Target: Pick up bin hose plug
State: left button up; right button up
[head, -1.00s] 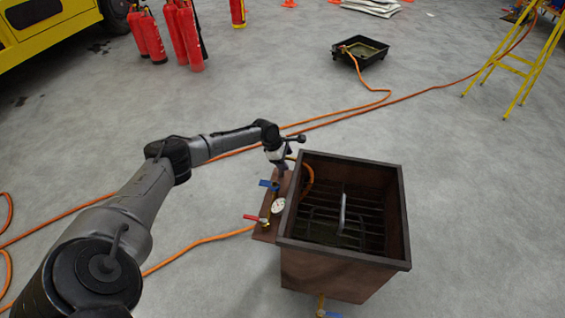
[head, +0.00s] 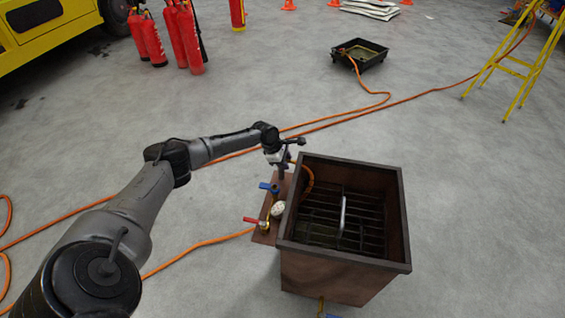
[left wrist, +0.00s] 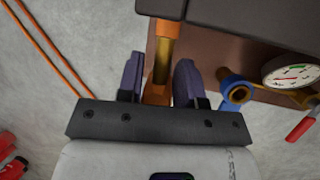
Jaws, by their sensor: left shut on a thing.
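The bin (head: 341,284) is an open brown metal box with a dark rim and a grate inside. It also shows at the top of the left wrist view (left wrist: 215,18). My left gripper (head: 279,170) is at the bin's left side, above a brown side shelf. In the left wrist view, the two fingers of the left gripper (left wrist: 160,72) are on either side of a brass-coloured hose plug (left wrist: 163,62) and shut on it. An orange part shows below the plug. In the head view the plug is hidden by the gripper. My right gripper is in neither view.
A blue valve handle (left wrist: 238,92), a gauge (left wrist: 290,71) and a red handle (left wrist: 302,128) sit close to the gripper. Orange hose (head: 205,243) lies on the floor. A black tray (head: 346,62), red extinguishers (head: 187,40) and a yellow ladder (head: 527,70) stand further off.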

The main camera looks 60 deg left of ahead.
pick_arm(q)
notch_tip(320, 180, up, 9)
jog(key=p, duration=0.6)
jog(key=shift+a+p, duration=0.1)
jog(key=shift+p, duration=0.25)
grip_shut()
jog(key=shift+r+p, duration=0.35)
jog(key=shift+r, duration=0.15)
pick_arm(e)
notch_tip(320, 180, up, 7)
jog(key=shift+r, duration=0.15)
